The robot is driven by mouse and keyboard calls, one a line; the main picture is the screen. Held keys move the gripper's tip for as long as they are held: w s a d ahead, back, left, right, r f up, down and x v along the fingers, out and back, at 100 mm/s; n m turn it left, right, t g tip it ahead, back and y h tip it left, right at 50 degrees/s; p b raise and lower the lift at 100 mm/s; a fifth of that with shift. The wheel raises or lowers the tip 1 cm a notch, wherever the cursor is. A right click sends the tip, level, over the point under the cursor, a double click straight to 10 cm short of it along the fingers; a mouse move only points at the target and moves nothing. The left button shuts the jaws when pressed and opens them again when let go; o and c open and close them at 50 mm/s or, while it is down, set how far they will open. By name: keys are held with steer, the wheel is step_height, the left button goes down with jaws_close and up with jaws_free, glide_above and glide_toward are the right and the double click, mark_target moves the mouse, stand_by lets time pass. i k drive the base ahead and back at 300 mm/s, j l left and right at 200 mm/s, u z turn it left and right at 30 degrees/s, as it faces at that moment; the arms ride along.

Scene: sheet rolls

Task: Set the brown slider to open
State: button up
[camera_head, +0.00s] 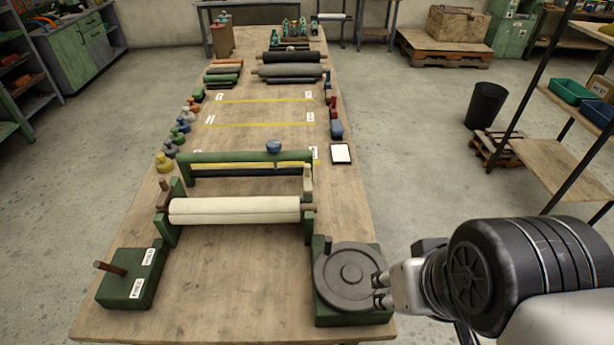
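A brown peg-like handle (110,268) sticks out of a green box (133,280) at the front left of the table. The box has two white labels, too small to read. I take this handle for the brown slider, but cannot tell its setting. Another brown piece (164,192) sits on the left post of the roller stand. My gripper (380,290) is at the front right, at the right edge of a dark grey round disc (348,275) on a green base. Its two fingers look apart, with nothing seen between them. It is far from the brown handle.
A cream roll (235,210) lies across the green stand (183,170), behind the front area. The bare tabletop (235,275) between the box and disc is clear. Coloured knobs (171,148) line the left edge; a white tablet (341,153) lies at right.

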mark_target(167, 189)
steer(key=u, duration=1.35)
steer(key=i+j+u, duration=0.1)
steer(key=i+j, duration=0.15)
steer(key=i+j+u, duration=0.1)
steer(key=i, duration=0.4)
steer(key=i+j, duration=0.25)
steer(key=i, duration=0.15)
steer(key=j+u, duration=0.05)
